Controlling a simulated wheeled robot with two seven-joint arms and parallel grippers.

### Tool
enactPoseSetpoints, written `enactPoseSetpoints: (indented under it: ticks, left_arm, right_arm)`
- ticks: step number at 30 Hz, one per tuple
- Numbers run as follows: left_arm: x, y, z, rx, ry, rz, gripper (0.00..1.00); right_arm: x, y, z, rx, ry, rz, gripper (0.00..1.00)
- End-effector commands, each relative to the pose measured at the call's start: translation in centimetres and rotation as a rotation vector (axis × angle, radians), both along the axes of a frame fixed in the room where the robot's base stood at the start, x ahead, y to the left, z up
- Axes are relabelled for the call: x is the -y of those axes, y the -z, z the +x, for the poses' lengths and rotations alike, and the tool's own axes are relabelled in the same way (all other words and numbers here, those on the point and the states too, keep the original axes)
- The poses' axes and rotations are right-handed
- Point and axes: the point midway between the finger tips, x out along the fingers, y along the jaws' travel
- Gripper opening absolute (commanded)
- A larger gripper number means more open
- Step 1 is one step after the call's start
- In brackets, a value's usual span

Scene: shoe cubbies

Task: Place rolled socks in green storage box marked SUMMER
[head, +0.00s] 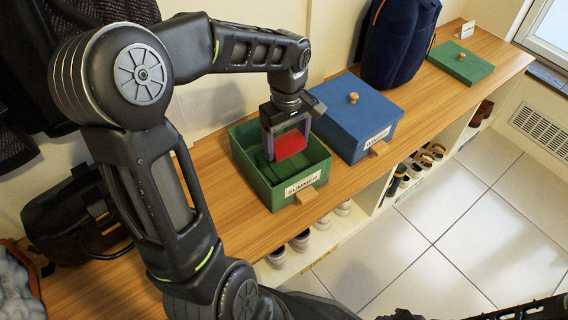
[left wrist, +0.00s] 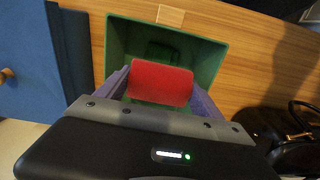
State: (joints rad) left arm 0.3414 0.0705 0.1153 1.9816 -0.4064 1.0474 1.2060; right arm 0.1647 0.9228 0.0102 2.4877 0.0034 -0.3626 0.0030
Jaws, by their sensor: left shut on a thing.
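The green storage box (head: 312,186) stands open on the wooden bench top, with a white SUMMER label on its front. The rolled socks (head: 291,143) are a red roll. My left gripper (head: 284,148) is shut on them and holds them within the box opening. In the left wrist view the red roll (left wrist: 160,83) lies between the fingers, with the box (left wrist: 213,60) around and below it. A darker green patch shows on the box floor; I cannot tell if it is shadow or an object. My right gripper is not in view.
A blue lidded box (head: 352,112) stands close to the right of the green box. A green lid (head: 460,62) lies at the far end of the bench (head: 405,110), past a navy bag (head: 400,45). A black handbag (head: 75,215) is at left. Shoes fill cubbies below.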

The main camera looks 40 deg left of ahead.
Motion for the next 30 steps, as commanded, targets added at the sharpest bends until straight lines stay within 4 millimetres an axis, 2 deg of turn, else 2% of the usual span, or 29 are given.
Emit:
enactPoseSetpoints:
  ticks: [1,3,14,24,30]
  left_arm:
    - [0.0,1.1,0.0,0.000,0.000,-0.001,0.37]
    - [0.0,1.8,0.0,0.000,-0.001,0.000,0.37]
    - [0.0,2.1,0.0,0.001,-0.001,0.000,0.37]
    - [0.0,6.8,0.0,0.000,-0.001,-0.001,0.37]
    - [0.0,6.8,0.0,0.002,-0.001,-0.001,0.37]
  right_arm:
    - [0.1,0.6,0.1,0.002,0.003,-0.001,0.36]
    - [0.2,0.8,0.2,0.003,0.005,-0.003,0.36]
    - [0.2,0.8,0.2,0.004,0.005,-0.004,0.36]
    - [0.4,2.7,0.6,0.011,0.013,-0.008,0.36]
    - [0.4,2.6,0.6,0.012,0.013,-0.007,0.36]
